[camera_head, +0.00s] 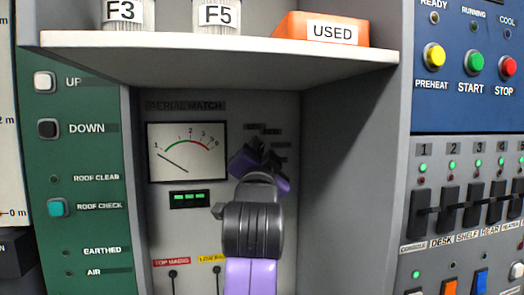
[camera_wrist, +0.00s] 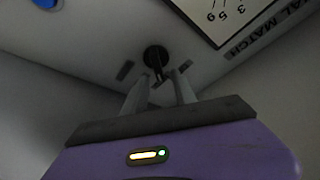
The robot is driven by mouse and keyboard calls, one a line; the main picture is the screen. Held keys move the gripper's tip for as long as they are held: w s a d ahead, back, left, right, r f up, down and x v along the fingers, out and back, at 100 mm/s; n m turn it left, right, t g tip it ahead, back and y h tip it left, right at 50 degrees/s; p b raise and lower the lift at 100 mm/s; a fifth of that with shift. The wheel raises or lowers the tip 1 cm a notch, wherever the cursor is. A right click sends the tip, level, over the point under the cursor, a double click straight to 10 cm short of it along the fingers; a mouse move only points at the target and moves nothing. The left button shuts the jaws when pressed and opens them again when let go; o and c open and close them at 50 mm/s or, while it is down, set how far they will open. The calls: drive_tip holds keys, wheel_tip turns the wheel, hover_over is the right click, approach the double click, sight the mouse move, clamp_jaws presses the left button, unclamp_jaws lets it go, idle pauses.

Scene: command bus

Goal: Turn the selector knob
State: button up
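The selector knob (camera_wrist: 157,56) is a small dark round knob with a raised bar, on the pale panel in the wrist view. My gripper (camera_wrist: 160,78) is open, its two pale fingers pointing at the panel. The fingertips are just short of the knob or beside its bar; contact cannot be told. In the head view my gripper (camera_head: 264,160) reaches into the AERIAL MATCH recess and hides the knob and part of its labels.
A meter (camera_head: 187,151) is left of my gripper, with a small green-lit display (camera_head: 189,199) below it. A shelf (camera_head: 220,46) overhangs the recess and carries two labelled jars and an orange USED box (camera_head: 321,30). Grey side walls flank the recess; slider switches (camera_head: 447,209) are on the right.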

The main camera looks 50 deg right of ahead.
drive_tip(key=b+v, duration=0.1)
drive_tip(key=v, duration=0.5)
drive_tip(key=shift+a, duration=0.1)
idle(0.4)
